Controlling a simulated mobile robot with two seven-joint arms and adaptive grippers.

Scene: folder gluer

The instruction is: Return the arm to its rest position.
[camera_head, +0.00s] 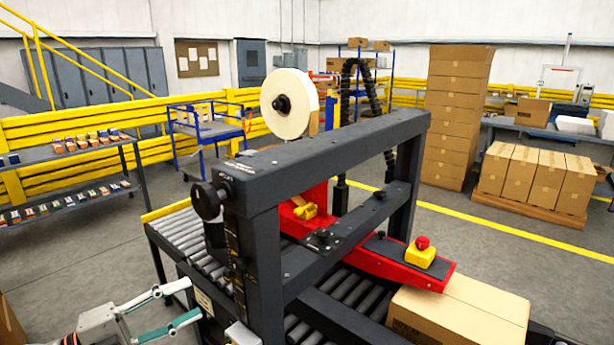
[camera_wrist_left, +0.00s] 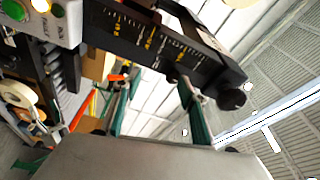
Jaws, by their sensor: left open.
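My left gripper (camera_head: 192,301) is at the lower left of the head view, its two pale and green fingers spread apart with nothing between them. It is beside the near black post of the carton machine (camera_head: 262,255), left of it and close to the roller bed. Whether it touches the machine cannot be told. In the left wrist view the open fingers (camera_wrist_left: 160,88) point up toward the black post with the yellow scale (camera_wrist_left: 150,35). My right gripper is not in view.
A black crossbeam (camera_head: 330,155) spans the rollers (camera_head: 190,240). A brown carton (camera_head: 460,310) lies at the machine's right end, near a red arm with a yellow-and-red stop button (camera_head: 421,252). A shelf (camera_head: 70,170) stands at left. Grey floor (camera_head: 90,260) is open between.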

